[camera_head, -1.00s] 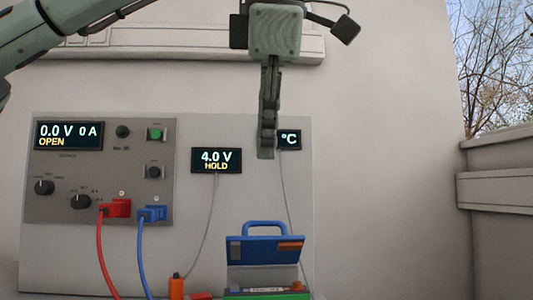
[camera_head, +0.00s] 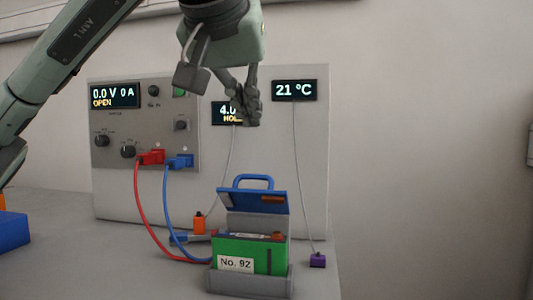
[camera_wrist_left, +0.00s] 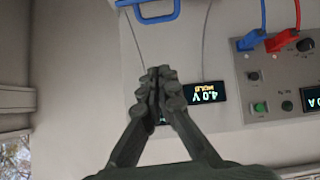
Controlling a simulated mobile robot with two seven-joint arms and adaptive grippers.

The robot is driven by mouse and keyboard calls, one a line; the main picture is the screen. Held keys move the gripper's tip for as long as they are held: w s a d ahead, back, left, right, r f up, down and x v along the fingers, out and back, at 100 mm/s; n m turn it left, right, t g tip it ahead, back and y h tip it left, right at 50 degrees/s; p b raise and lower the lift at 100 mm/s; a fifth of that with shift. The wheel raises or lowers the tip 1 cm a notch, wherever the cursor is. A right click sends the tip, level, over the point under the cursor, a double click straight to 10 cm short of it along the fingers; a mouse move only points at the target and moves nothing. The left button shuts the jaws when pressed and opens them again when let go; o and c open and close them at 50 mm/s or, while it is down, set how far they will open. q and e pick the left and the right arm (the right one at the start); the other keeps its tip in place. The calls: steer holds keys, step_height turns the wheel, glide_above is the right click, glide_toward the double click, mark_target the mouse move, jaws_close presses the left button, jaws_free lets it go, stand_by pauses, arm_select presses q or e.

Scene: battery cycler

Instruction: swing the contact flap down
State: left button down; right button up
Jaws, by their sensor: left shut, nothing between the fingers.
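The contact flap (camera_head: 252,200) is a blue plate with a loop handle (camera_head: 253,181) on top. It stands raised at the back of the grey cradle (camera_head: 250,281), which holds a green battery (camera_head: 275,258) labelled No. 92. My left gripper (camera_head: 248,121) is shut and empty, in the air above the flap and in front of the 4.0 V display. In the left wrist view the shut fingers (camera_wrist_left: 158,72) point toward the blue handle (camera_wrist_left: 155,12), which is cut off at the top edge. The gripper is apart from the flap. My right gripper is not in view.
The cycler panel (camera_head: 145,140) stands behind at left, reading 0.0 V, 0 A, OPEN. Red (camera_head: 140,200) and blue (camera_head: 168,205) cables run from it toward the cradle. The bench left of the cables is mostly clear.

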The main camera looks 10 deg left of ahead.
mark_target(254, 176)
arm_select(q)
steer(key=shift+m, duration=0.5)
steer(key=shift+w+a+f, duration=0.1)
steer(key=shift+w+f, duration=0.7)
steer(key=shift+f, duration=0.55)
steer(key=shift+w+a+f, duration=0.1)
steer(key=shift+w+f, duration=0.65)
steer(key=shift+f, duration=0.65)
steer(key=shift+w+a+f, duration=0.1)
steer(key=shift+w+f, duration=0.7)
steer(key=shift+f, duration=0.55)
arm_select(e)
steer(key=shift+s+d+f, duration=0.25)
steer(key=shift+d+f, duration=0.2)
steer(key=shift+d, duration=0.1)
arm_select(q)
steer(key=shift+s, duration=0.1)
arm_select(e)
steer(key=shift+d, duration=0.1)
